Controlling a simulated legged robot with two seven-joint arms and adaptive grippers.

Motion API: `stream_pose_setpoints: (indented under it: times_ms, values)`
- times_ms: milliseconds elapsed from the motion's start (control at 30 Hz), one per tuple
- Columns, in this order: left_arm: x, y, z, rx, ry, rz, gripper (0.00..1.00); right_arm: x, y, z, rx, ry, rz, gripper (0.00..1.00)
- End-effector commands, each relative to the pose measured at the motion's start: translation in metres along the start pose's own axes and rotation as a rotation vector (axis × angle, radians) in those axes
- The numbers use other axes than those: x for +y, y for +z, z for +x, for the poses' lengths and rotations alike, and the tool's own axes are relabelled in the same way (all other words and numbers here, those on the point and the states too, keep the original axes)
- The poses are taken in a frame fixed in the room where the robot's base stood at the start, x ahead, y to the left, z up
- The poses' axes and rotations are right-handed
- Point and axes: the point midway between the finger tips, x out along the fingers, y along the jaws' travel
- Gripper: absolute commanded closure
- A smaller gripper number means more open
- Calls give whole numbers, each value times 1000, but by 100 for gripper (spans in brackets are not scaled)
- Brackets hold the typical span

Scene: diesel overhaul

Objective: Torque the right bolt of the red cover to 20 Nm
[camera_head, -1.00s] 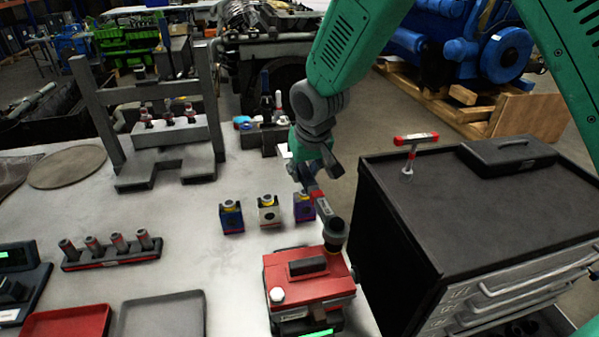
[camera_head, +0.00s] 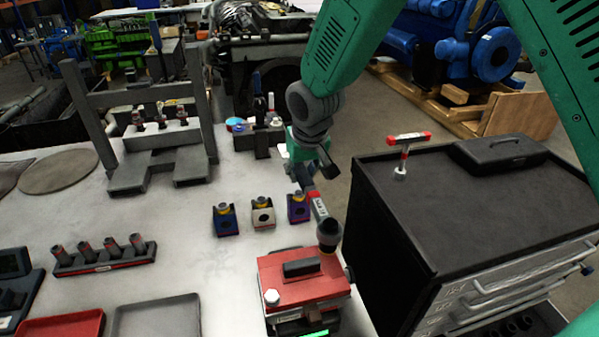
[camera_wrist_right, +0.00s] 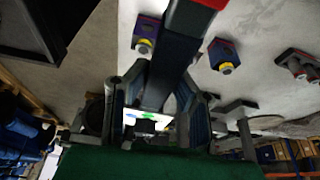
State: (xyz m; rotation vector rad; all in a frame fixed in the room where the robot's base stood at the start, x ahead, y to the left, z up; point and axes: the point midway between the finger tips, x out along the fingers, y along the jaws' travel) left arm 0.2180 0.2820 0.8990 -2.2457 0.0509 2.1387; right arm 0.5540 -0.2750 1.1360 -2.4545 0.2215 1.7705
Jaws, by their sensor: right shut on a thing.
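The red cover (camera_head: 305,288) sits on a block at the table's front. A pale bolt head (camera_head: 271,297) shows at its left side. My right gripper (camera_head: 304,176) is shut on a torque wrench (camera_head: 319,208), dark with a red and a pale band. The wrench's dark round head (camera_head: 329,232) stands at the cover's right rear corner and hides the right bolt; I cannot tell whether it is seated. In the wrist view the wrench's dark shaft (camera_wrist_right: 168,75) runs between the fingers of the gripper (camera_wrist_right: 158,105). My left gripper is out of view.
Blue, white and purple blocks (camera_head: 263,215) stand behind the cover. A black tool cabinet (camera_head: 450,215), bearing a red-handled T-tool (camera_head: 408,139), is close on the right. A socket rack (camera_head: 104,262), red tray (camera_head: 62,328) and grey tray (camera_head: 158,318) lie left. The table between is clear.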

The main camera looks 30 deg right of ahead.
Motion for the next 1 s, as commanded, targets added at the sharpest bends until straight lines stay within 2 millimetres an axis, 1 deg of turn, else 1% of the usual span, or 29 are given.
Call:
stream_pose_setpoints:
  times_ms: [233, 633, 1000]
  values:
    - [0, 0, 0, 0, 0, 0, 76, 8, -1, -1, 3, 15, 38, 100]
    - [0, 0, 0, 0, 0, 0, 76, 10, 0, -1, 3, 18, 50, 100]
    - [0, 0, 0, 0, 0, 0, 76, 19, 0, -1, 3, 34, 95, 100]
